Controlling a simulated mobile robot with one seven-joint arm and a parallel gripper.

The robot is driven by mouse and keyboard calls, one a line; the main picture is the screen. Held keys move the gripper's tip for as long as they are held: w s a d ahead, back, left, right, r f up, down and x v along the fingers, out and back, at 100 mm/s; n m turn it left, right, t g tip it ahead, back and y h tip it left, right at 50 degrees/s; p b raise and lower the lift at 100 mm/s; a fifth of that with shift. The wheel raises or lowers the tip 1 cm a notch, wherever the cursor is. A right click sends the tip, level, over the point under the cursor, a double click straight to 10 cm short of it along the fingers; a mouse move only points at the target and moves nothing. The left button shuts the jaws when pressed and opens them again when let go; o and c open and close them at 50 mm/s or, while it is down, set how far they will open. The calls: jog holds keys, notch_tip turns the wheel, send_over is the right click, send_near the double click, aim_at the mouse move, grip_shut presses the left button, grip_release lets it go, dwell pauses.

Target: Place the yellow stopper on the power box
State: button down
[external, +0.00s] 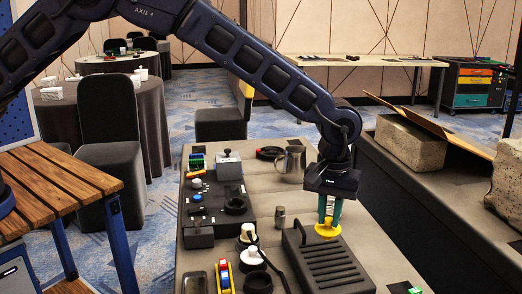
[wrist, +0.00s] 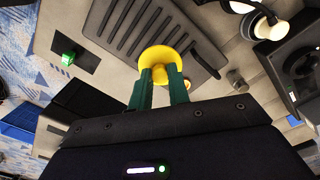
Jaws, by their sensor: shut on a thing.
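My gripper (external: 329,212) is shut on the yellow stopper (external: 327,231), a wide disc with a narrower stem between the green fingers. In the wrist view my gripper (wrist: 160,82) points at the scene with the stopper (wrist: 160,56) at its tips. No label shows which box is the power box.
White-and-black round parts (external: 252,258) and a colourful strip (external: 223,277) lie left of the ribbed box. The table's right side is mostly clear.

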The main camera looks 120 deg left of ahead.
aim_at(328, 227)
jog(key=shift+f, duration=2.35)
jog(key=shift+f, duration=0.1)
jog(key=c, duration=1.3)
grip_release()
notch_tip(328, 227, up, 12)
jog(key=shift+r, duration=0.2)
